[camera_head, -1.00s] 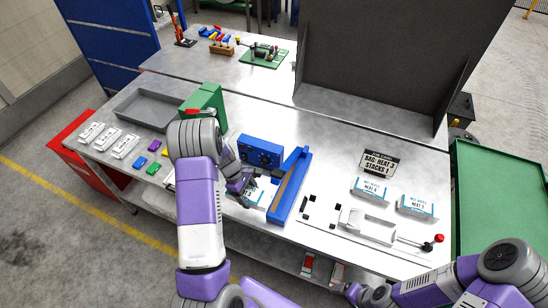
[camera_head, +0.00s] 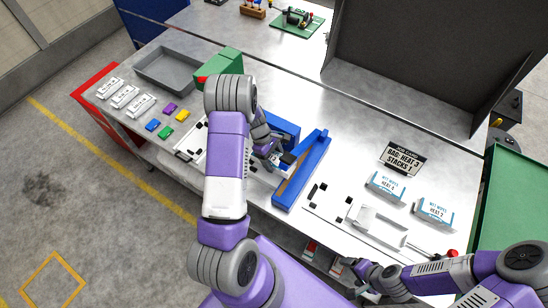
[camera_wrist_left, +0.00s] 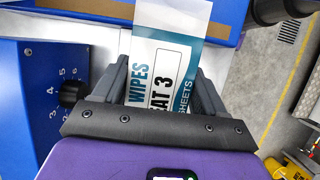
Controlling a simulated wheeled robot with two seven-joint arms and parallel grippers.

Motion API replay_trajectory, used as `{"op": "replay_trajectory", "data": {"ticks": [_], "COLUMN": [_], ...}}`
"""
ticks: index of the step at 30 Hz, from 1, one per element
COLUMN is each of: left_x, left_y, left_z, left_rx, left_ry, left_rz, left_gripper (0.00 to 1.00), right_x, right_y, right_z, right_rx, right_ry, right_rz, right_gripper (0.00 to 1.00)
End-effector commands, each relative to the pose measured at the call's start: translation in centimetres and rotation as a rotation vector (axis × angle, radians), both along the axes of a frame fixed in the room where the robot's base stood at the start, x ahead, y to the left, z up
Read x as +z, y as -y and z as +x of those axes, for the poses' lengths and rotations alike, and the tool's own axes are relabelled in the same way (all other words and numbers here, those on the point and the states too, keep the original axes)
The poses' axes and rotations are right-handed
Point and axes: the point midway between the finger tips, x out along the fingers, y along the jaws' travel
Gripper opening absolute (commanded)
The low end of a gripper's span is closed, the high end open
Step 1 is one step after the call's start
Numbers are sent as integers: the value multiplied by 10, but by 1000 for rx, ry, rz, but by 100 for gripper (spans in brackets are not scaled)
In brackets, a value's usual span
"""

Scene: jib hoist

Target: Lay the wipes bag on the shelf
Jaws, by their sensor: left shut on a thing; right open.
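My left gripper (camera_head: 268,158) is over the bench beside the blue sealer bar (camera_head: 302,172). In the left wrist view it (camera_wrist_left: 155,95) is shut on the white and teal wipes bag (camera_wrist_left: 165,60), whose label reads "WIPES", "HEAT 3" and "SHEETS". In the head view my arm and gripper mostly hide the bag. My right gripper (camera_head: 360,268) is open at the bench's front edge. I cannot tell for sure which surface is the shelf; items (camera_head: 312,247) show under the bench top.
The blue sealer box with a dial (camera_wrist_left: 68,92) is close left of my left gripper. A sign (camera_head: 402,158) reads "BAG: HEAT 3 STACKS 1". A grey tray (camera_head: 172,68) is at the back left.

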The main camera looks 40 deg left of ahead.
Motion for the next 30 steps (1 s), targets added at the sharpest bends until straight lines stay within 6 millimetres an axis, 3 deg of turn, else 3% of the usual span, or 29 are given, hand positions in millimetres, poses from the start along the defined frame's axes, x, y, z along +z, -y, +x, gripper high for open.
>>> {"op": "replay_trajectory", "data": {"ticks": [15,30], "left_x": [-38,-44], "left_y": [0,0], "left_z": [0,0], "left_rx": [-1,0], "left_ry": [1,1], "left_rz": [0,0], "left_gripper": [39,39], "right_x": [-30,-35], "right_y": [0,0], "right_z": [0,0], "right_rx": [0,0], "right_ry": [0,0], "right_rz": [0,0], "right_gripper": [80,80]}}
